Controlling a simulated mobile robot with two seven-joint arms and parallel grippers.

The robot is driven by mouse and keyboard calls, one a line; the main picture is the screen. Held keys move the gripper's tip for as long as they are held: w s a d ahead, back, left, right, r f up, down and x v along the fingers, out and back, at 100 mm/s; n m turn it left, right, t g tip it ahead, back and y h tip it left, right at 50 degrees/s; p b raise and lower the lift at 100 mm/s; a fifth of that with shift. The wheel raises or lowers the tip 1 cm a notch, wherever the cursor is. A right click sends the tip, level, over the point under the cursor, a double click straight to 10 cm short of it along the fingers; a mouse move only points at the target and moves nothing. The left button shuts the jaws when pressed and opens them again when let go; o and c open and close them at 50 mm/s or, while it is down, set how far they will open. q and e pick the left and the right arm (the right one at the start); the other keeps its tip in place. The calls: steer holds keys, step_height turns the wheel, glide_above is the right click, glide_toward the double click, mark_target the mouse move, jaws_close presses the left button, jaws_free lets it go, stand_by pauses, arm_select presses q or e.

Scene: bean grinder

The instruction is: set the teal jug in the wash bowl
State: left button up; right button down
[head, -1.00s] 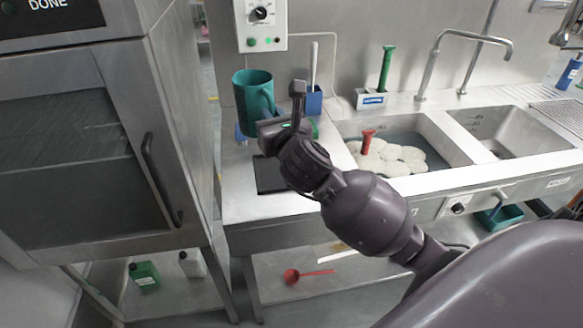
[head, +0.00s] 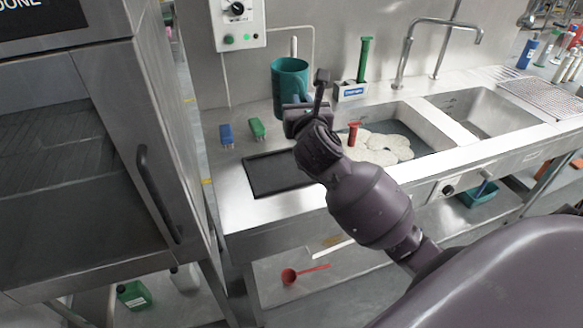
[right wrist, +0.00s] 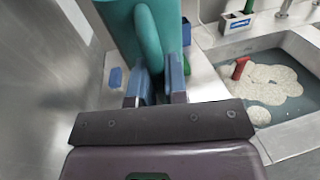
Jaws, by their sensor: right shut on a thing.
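The teal jug (head: 289,80) is upright above the back of the counter, left of the sinks. My right gripper (head: 310,98) is shut on its handle, which shows between the blue fingers in the right wrist view (right wrist: 157,84). The jug's base is partly hidden by the gripper in the head view. The wash bowl, a sunken basin (head: 425,122) with grey water and pale foam (head: 385,148), lies to the right of the jug. A red-handled tool (head: 353,133) stands in the foam. My left gripper is not in view.
Blue (head: 226,135) and green (head: 257,129) brushes and a black mat (head: 270,176) lie on the left counter. A white caddy (head: 350,91) with a green-handled tool (head: 364,60) stands behind the basin. A tap (head: 405,50) arches over the back. An empty second basin (head: 480,112) is further right.

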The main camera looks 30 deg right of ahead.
step_height(320, 180, down, 18)
steer(key=b, duration=0.5)
steer(key=shift+f, duration=0.2)
steer(key=c, duration=1.2)
jaws_free()
steer(key=shift+c, duration=0.2)
steer(key=shift+o, duration=0.5)
